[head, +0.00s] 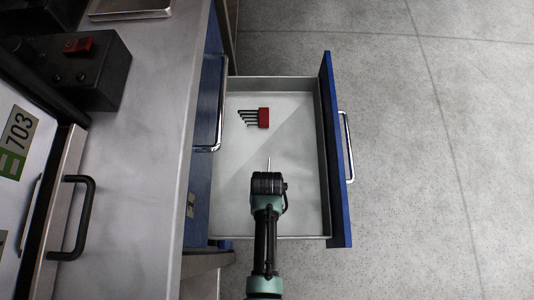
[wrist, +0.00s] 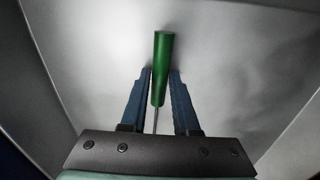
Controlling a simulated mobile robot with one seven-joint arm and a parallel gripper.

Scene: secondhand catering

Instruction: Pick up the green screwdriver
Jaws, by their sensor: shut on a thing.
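The green screwdriver (wrist: 162,62) shows in the wrist view, with its green handle pointing up the picture and its thin metal shaft running back between the fingers. My gripper (wrist: 160,82) is shut on the handle, with one blue finger on each side. In the head view my gripper (head: 268,178) is over the lower part of the open drawer (head: 232,190). There only a thin metallic shaft shows just beyond the gripper; the green handle is hidden. I cannot tell whether the screwdriver touches the drawer floor.
A red holder with several black hex keys (head: 262,118) lies farther up in the drawer. The drawer's blue front (head: 335,150) with its handle is at the right, and the grey worktop (head: 140,150) at the left. The drawer floor between is clear.

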